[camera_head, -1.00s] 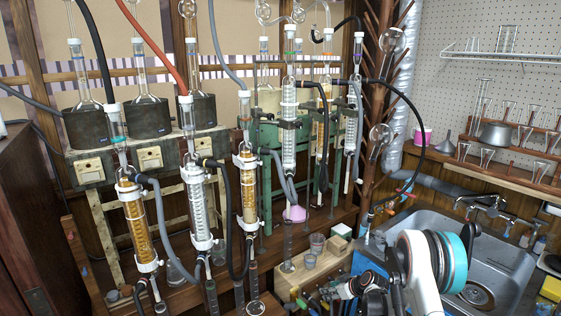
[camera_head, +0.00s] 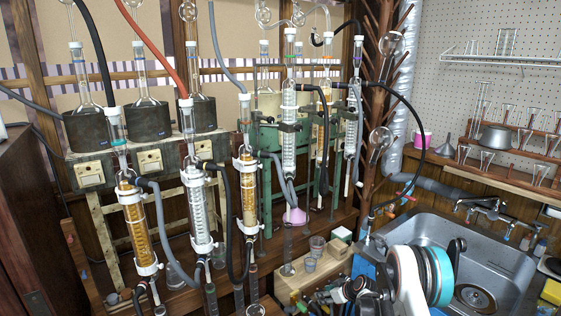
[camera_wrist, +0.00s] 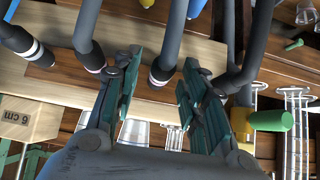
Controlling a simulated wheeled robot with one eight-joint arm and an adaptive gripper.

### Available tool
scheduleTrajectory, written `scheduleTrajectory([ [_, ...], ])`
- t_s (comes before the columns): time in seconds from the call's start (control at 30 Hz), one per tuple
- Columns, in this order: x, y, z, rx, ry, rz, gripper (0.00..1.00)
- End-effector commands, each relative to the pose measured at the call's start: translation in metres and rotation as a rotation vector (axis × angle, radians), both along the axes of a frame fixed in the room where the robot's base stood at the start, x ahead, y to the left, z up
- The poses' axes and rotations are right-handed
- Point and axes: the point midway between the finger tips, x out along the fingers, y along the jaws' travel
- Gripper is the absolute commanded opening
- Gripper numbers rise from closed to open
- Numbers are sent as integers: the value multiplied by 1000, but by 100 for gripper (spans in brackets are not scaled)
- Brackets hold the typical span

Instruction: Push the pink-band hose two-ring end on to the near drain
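My gripper (camera_wrist: 160,82) is open in the wrist view, with its two dark green fingers apart. A dark hose end (camera_wrist: 165,62) with a white ring and a thin reddish line hangs between the fingertips; I cannot tell whether they touch it. Another dark hose end (camera_wrist: 28,45) with two pale rings is at the upper left of the wrist view. In the head view my fingers are not clearly visible among dark parts at the bottom, and I cannot identify the near drain.
A wooden rack (camera_head: 292,283) stands at the lower middle of the head view, with small cups (camera_head: 317,246) nearby. Glass condensers (camera_head: 196,205) and hanging hoses crowd the left. A steel sink (camera_head: 500,262) is at the right. A green-capped part (camera_wrist: 270,121) is right of my fingers.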

Motion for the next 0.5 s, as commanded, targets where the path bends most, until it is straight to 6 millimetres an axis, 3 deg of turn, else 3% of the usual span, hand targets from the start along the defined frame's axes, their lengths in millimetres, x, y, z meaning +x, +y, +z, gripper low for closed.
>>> scheduleTrajectory([
  [0.43, 0, 0, 0, 0, 0, 0, 39],
  [0.5, 0, 0, 0, 0, 0, 0, 23],
])
